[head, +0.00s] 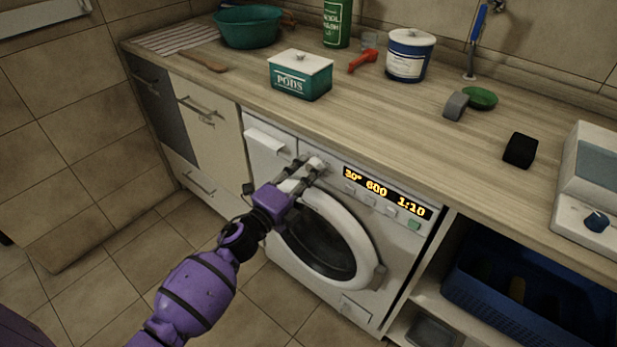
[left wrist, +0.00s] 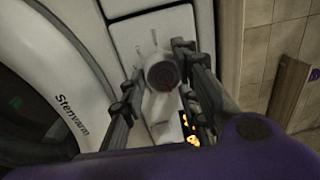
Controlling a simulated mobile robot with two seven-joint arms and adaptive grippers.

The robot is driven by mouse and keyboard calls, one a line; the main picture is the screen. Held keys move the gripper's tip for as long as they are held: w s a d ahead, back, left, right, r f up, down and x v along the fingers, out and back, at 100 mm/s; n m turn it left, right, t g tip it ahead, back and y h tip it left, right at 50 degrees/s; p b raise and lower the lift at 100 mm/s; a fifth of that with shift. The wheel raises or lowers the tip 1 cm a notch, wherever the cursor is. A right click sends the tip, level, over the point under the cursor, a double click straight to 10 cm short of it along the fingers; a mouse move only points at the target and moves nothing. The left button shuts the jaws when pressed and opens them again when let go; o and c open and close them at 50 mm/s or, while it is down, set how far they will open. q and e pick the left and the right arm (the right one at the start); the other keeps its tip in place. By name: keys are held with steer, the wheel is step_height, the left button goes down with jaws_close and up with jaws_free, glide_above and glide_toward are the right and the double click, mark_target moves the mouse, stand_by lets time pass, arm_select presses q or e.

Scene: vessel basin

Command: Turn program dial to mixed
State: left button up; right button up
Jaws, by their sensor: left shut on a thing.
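The white washing machine (head: 320,290) stands under the counter with its round door (head: 335,240) closed. Its display (head: 386,193) reads 30°, 600 and 1:10. The program dial (head: 315,163) is a round light knob on the panel, left of the display. It also shows in the left wrist view (left wrist: 162,74), between the fingers. My left gripper (head: 312,166) is at the dial, its fingers on either side and shut on it; it also shows in the left wrist view (left wrist: 160,85). The dial's labels are too small to read. My right gripper is not in view.
The counter above holds a green PODS box (head: 300,75), a white and blue tub (head: 409,54), a red tool (head: 362,61) and a black block (head: 520,149). A blue crate (head: 520,300) sits on the shelf right of the machine. The floor in front is clear.

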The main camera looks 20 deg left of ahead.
arm_select(q)
steer(key=shift+s+f+m+b, duration=0.15)
steer(key=shift+f+m+b, duration=0.15)
steer(key=shift+f+m, duration=0.45)
steer(key=shift+r+m, duration=0.2)
steer(key=shift+m, duration=0.15)
steer(key=o, duration=1)
steer(key=shift+c, duration=0.2)
steer(key=shift+o, duration=0.3)
steer(key=shift+r, duration=0.1)
steer(key=shift+r, duration=0.2)
steer(key=r+v, duration=0.1)
steer(key=v, duration=1)
steer(key=shift+s+a+f, duration=0.3)
steer(key=shift+s+f, duration=0.05)
steer(key=shift+f, duration=0.15)
